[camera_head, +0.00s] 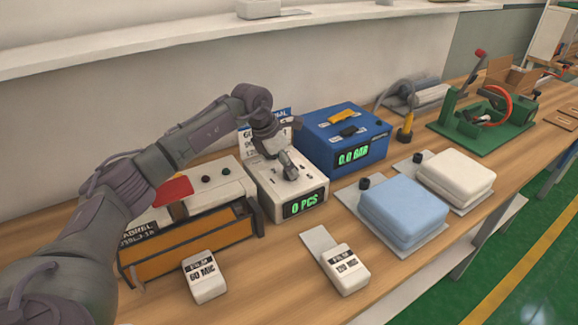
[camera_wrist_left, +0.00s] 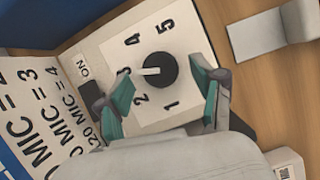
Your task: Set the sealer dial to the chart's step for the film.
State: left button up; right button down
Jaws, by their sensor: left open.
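The black dial (camera_wrist_left: 160,72) is on a white plate marked 1 to 5 in the wrist view. Its white pointer aims toward the 3. My left gripper (camera_wrist_left: 162,98) is open, its teal fingers apart near the dial. In the head view the left gripper (camera_head: 290,174) is over the white box (camera_head: 296,207) reading "0 PCS" and hides the dial. The chart (camera_wrist_left: 35,120) shows lines ending "MIC = 3" and "20 MIC = 4"; another line is partly cut off. A pack labelled "60 MIC" (camera_head: 205,277) and one apparently labelled "120 MIC" (camera_head: 346,269) lie in front.
A black switch (camera_wrist_left: 92,95) marked ON is beside the dial. The sealer with an orange front (camera_head: 195,244) stands left. A blue box (camera_head: 345,140) stands behind right. Blue (camera_head: 403,212) and white (camera_head: 455,178) folded pads lie right. Bench (camera_head: 270,295) between the packs is clear.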

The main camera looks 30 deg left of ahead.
pick_arm(q)
jog(key=shift+x, duration=0.85)
jog(key=shift+c, duration=0.3)
jog(key=c, duration=1.1)
jog(key=shift+o, duration=0.2)
